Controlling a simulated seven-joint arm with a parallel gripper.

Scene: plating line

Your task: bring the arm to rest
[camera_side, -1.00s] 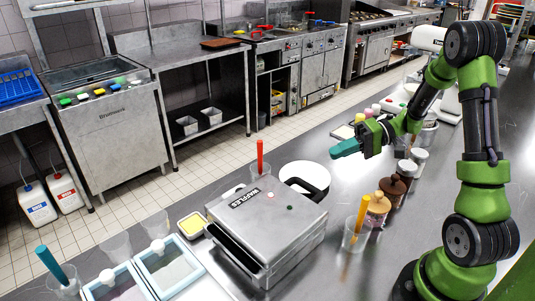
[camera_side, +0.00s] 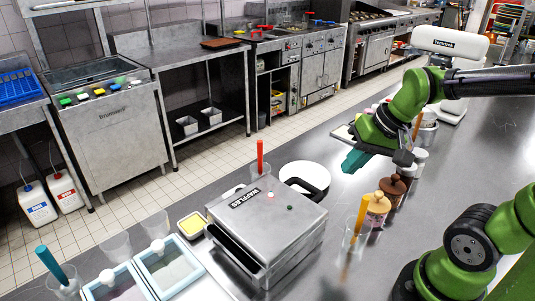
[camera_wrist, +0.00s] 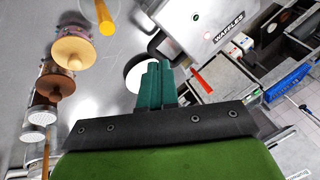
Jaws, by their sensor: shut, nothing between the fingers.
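My gripper (camera_side: 352,161) is in the air over the counter, right of and above the waffle maker's black handle. Its teal fingers are together and hold nothing. In the wrist view the closed fingers (camera_wrist: 155,85) point towards a white plate (camera_wrist: 140,72), which they partly cover. My green arm reaches in from the right of the side view.
The closed waffle maker (camera_side: 268,225) is on the counter, with the white plate (camera_side: 305,174) behind it. Lidded jars (camera_side: 376,209) and a cup with an orange-handled tool (camera_side: 358,235) stand to its right. Bare counter (camera_side: 480,160) lies at right.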

